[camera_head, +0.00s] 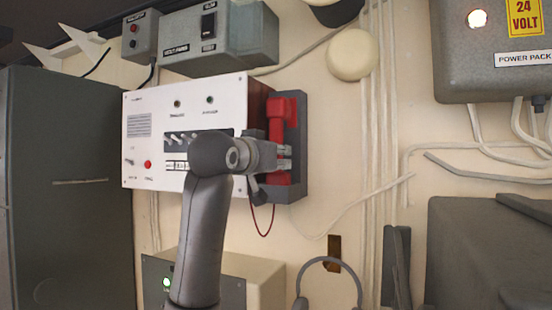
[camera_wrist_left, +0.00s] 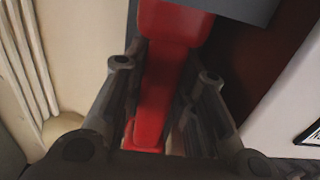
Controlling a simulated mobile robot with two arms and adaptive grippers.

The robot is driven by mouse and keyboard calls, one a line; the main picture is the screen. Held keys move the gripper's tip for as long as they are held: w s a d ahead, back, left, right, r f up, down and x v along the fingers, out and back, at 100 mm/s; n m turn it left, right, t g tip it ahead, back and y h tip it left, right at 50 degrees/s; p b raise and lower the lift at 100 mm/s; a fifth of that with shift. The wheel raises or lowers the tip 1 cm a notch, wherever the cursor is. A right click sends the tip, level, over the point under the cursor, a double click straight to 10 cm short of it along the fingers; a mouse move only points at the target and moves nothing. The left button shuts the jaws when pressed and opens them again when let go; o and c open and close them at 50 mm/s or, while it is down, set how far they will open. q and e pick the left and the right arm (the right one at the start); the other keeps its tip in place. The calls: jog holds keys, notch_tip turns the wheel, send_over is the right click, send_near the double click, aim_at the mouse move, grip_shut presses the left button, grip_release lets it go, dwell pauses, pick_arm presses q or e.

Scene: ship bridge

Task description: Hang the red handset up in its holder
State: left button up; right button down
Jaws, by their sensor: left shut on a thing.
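The red handset (camera_head: 279,122) is upright at the grey holder (camera_head: 299,150), which is fixed beside the white radio panel (camera_head: 150,170). My left gripper (camera_head: 284,158) is shut on the handset around its middle. In the left wrist view the handset (camera_wrist_left: 162,95) runs between the two fingers of my left gripper (camera_wrist_left: 165,85), and part of the grey holder (camera_wrist_left: 245,8) shows at the top. I cannot tell whether the handset is fully seated. A thin red cord hangs below the holder. My right gripper is not in view.
A grey power pack box (camera_head: 490,60) is on the wall at the upper right. Grey switch boxes (camera_head: 220,45) are above the panel. Cables run down the wall right of the holder. A beige box (camera_head: 250,280) stands below. A dark cabinet (camera_head: 65,190) is at the left.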

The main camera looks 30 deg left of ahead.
pick_arm(q)
jog(key=shift+f, duration=0.45)
dwell(1.5)
jog(key=o, duration=1)
jog(key=shift+f, duration=0.1)
jog(key=shift+s, duration=0.1)
jog(key=s, duration=1.2)
jog(key=shift+d, duration=0.4)
